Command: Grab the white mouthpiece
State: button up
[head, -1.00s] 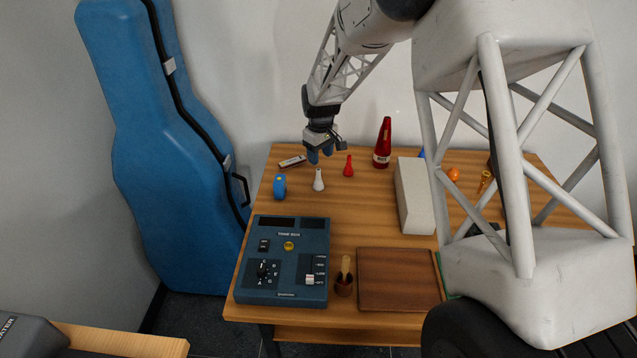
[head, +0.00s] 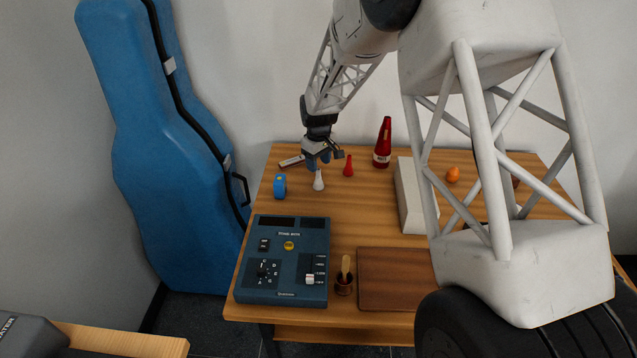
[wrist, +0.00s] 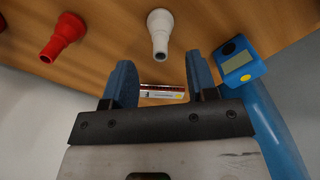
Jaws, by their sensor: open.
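The white mouthpiece (head: 318,181) stands on the wooden table, just below and in front of my gripper (head: 318,163) in the head view. In the wrist view the white mouthpiece (wrist: 160,34) lies ahead of the gap between my two blue fingers, nearly centred.
A red mouthpiece (head: 348,167) stands to the right and a blue device (head: 280,186) to the left. A harmonica (head: 291,161) lies behind.

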aim_at(318, 178)
jog(key=shift+f, duration=2.6)
grip_shut()
